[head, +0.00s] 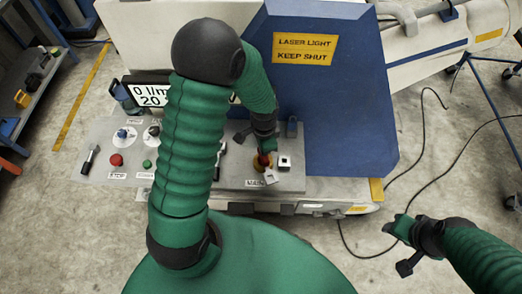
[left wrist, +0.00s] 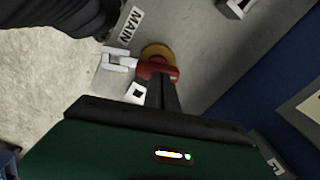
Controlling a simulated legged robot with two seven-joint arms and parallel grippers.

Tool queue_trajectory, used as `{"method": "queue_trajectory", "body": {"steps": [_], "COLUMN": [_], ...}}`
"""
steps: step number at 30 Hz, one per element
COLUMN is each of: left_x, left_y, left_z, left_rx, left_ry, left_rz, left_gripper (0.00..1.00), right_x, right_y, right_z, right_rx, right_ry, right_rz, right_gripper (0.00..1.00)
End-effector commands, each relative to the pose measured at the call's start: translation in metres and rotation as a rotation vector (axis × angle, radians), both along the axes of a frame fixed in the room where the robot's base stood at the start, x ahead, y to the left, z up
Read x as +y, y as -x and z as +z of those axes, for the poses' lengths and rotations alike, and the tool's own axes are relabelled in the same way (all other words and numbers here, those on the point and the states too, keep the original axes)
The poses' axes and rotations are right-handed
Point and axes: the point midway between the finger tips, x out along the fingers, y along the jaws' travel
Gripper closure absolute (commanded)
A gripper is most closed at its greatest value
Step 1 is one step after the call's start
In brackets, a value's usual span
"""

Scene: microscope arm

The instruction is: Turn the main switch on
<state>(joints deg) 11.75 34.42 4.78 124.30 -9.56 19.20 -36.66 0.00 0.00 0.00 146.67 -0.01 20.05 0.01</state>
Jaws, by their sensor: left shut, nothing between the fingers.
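The main switch (head: 260,162) is a red handle on a yellow disc at the right end of the grey control panel. It also shows in the left wrist view (left wrist: 158,71), beside a label (left wrist: 131,27) reading MAIN. My left gripper (head: 265,148) is over the switch, pointing down. In the left wrist view its dark fingers (left wrist: 160,88) are shut, with nothing between them, and their tips are at the red handle. I cannot tell if they touch it. My right gripper (head: 397,228) is low at the right, away from the panel, and its finger state is unclear.
White metal pieces (left wrist: 120,59) sit by the switch. The panel (head: 230,175) also has a red stop button (head: 116,160) and a green button (head: 147,164). A blue cover (head: 330,110) rises behind the switch. Cables (head: 440,165) lie on the floor at right.

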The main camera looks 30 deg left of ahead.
Motion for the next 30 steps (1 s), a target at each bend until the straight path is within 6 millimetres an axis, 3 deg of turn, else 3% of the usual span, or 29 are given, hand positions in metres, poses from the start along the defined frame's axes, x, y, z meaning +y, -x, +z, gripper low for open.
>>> {"method": "queue_trajectory", "body": {"steps": [1,4,15,30], "left_x": [-0.006,-0.005,-0.008,0.001], "left_y": [-0.005,-0.006,0.000,0.003], "left_z": [-0.015,-0.011,0.026,0.074], "left_rx": [0.016,0.010,0.005,-0.001], "left_ry": [0.007,0.007,0.004,0.003], "left_rz": [-0.007,-0.006,-0.004,0.000], "left_gripper": [0.76,0.63,0.15,0.15], "right_x": [0.000,0.000,0.000,-0.001], "right_y": [0.000,0.000,0.001,0.002], "right_z": [-0.009,-0.006,0.027,0.069], "right_rx": [0.000,0.001,0.000,0.000], "right_ry": [0.000,0.000,0.000,0.000], "right_rz": [0.000,0.000,0.000,0.000], "right_gripper": [0.53,0.53,0.53,0.53]}}
